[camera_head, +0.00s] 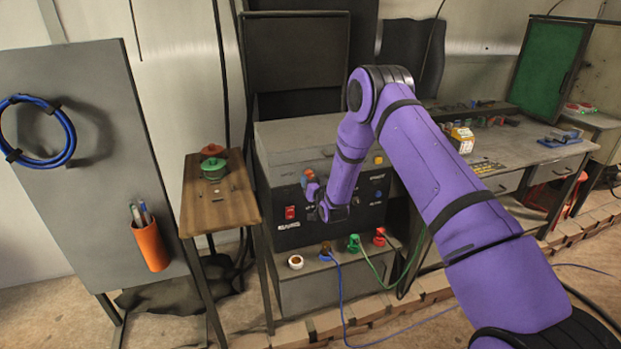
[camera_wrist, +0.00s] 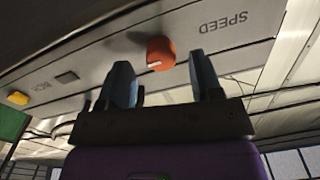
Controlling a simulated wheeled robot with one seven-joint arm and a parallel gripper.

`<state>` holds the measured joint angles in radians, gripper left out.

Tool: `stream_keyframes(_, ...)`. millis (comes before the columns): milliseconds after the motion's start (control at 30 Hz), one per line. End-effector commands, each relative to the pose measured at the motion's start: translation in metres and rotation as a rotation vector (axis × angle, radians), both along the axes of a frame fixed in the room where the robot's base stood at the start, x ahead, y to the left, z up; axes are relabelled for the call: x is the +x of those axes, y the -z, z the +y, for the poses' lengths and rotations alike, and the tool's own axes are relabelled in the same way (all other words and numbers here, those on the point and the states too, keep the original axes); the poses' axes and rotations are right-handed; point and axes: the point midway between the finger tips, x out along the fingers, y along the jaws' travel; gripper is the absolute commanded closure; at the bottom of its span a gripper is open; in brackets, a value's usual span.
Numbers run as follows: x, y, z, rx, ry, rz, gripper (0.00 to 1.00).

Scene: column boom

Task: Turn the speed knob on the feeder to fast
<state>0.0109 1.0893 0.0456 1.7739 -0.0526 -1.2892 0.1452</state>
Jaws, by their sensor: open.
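The orange speed knob (camera_wrist: 161,54) shows in the wrist view on the feeder's grey panel, beside the printed word SPEED. A short white mark is on its lower edge. My open gripper (camera_wrist: 161,74) has a blue-grey finger on each side of the gap in front of the knob; I cannot tell whether they touch it. In the head view my gripper (camera_head: 314,190) is at the front of the feeder (camera_head: 280,140), close to the orange knob (camera_head: 309,174). My purple arm hides part of the feeder. The slow and fast marks cannot be read.
A yellow button (camera_head: 378,160) and a red switch (camera_head: 290,212) are on the feeder. Plugs with blue and green cables sit on the ledge below. A wooden side table (camera_head: 215,208) stands left, and a workbench (camera_head: 505,150) with small items stands right.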

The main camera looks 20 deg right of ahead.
Motion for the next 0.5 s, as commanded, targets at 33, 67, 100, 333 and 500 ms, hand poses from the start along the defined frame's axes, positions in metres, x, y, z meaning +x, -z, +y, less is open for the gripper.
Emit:
stream_keyframes(33,-0.010,0.000,-0.001,0.000,0.000,0.002,0.41)
stream_keyframes(67,-0.016,0.000,-0.001,0.000,0.000,0.002,0.41)
stream_keyframes(100,-0.024,0.000,-0.001,0.000,0.000,0.002,0.41)
stream_keyframes(333,-0.062,0.000,-0.004,0.001,0.000,0.001,0.41)
stream_keyframes(500,-0.076,0.000,-0.005,0.001,0.000,0.001,0.41)
